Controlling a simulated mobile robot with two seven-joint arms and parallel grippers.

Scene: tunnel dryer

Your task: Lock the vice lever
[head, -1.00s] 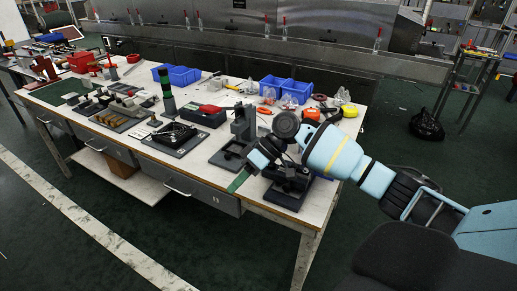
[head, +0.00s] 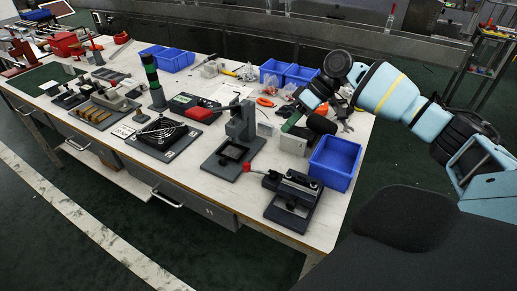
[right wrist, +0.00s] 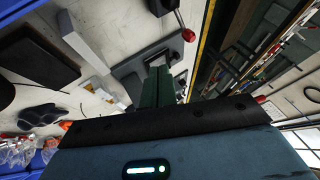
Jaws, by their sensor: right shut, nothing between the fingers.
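The vice (head: 292,200) is a dark fixture near the table's front right corner. Its lever ends in a red knob (head: 250,168) that sticks out to the left, toward the grey press stand. My right gripper (head: 290,122) is behind the vice and above the table, apart from it. Its green fingers are closed together and empty, and they also show in the right wrist view (right wrist: 157,88). A red ball on a dark lever (right wrist: 188,35) lies beyond the fingertips there; I cannot tell whether it is the vice's. My left gripper is out of view.
A blue bin (head: 335,163) stands right behind the vice. The grey press stand (head: 240,135) is to its left. A white block (head: 294,142) lies below my right gripper. Bare tabletop shows in front and left of the vice.

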